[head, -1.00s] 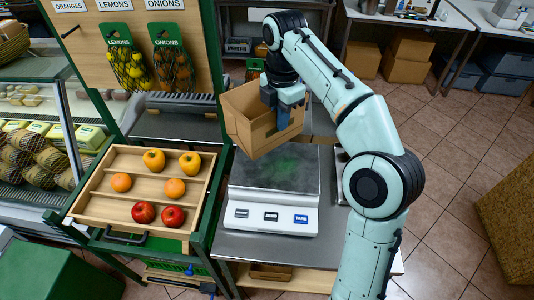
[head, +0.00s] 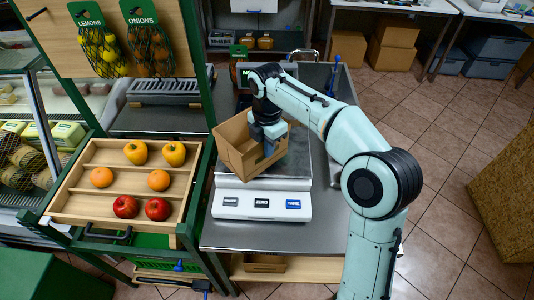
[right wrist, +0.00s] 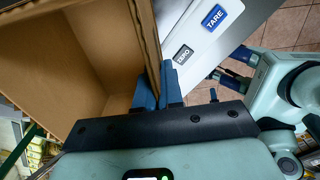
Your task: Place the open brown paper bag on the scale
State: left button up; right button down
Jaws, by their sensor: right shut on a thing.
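The open brown paper bag (head: 236,146) is tilted over the scale's plate, its open top facing up. My right gripper (head: 268,140) is shut on the bag's right wall. In the right wrist view the blue fingers (right wrist: 158,95) pinch that wall, and the empty inside of the bag (right wrist: 90,60) shows. The scale (head: 292,186) has a grey plate and a white front with ZERO and TARE buttons; its front panel (right wrist: 205,30) also shows in the right wrist view. Whether the bag touches the plate I cannot tell. My left gripper is not in the head view.
A wooden tray (head: 75,212) with two yellow peppers, two oranges and two red apples is left of the scale. Net bags of lemons (head: 103,50) and onions (head: 150,48) hang behind it. Steel counter (head: 240,236) is bare in front of the scale.

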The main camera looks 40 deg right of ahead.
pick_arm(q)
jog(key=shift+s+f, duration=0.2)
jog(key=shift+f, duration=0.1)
pick_arm(e)
jog(key=shift+s+f, duration=0.1)
jog(key=shift+f, duration=1)
jog(key=shift+f, duration=0.2)
jog(key=c, duration=1.3)
grip_release()
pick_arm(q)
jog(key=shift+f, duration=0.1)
pick_arm(e)
notch_tip(320, 180, up, 12)
jog(key=p, duration=0.3)
jog(key=shift+r, duration=0.15)
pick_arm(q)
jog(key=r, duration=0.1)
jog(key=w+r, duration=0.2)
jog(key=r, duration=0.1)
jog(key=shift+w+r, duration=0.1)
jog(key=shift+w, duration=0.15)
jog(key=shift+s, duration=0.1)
